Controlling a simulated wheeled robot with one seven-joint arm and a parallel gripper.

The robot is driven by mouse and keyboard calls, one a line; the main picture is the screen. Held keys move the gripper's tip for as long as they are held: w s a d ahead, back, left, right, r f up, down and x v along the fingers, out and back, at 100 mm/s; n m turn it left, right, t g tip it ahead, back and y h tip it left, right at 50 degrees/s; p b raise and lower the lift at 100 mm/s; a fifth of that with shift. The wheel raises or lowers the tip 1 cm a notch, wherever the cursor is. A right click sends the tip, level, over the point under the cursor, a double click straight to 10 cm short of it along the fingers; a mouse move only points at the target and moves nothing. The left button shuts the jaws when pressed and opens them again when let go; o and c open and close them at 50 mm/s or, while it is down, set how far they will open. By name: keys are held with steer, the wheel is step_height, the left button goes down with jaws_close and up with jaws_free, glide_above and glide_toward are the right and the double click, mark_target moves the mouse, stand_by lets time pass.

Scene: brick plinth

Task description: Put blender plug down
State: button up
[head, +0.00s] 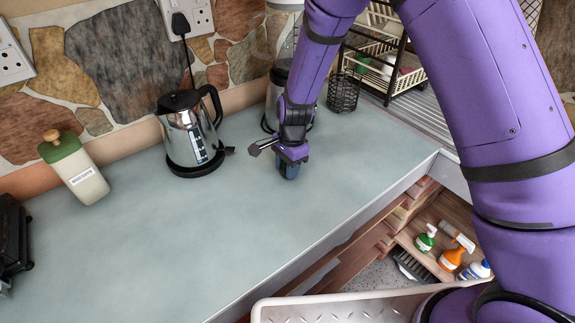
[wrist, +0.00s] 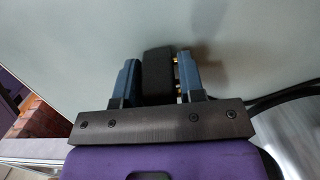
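The black blender plug (wrist: 158,72) sits between the two blue fingers of my gripper (wrist: 160,82) in the wrist view, with brass-coloured pins on its right side. The fingers close on both sides of it. In the head view my gripper (head: 288,170) points down, low over the grey-green countertop (head: 200,240); the plug is hidden there. I cannot tell whether the plug touches the countertop. A dark cable (wrist: 275,98) runs off to the right in the wrist view. An appliance that looks like the blender (head: 270,118) stands behind my arm, mostly hidden.
A steel kettle (head: 190,135) stands left of my gripper, its cord rising to a wall socket (head: 188,16). A labelled green-topped bottle (head: 75,168) is farther left. A black wire holder (head: 343,93) and dish rack (head: 385,55) are behind right. The front countertop is clear.

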steer(key=shift+o, duration=1.1)
steer(key=r, duration=0.7)
steer(key=d+r, duration=0.1)
steer(key=r, duration=0.3)
steer(key=shift+w+r, duration=0.35)
steer(key=shift+d+r, duration=0.1)
steer(key=shift+r, duration=0.65)
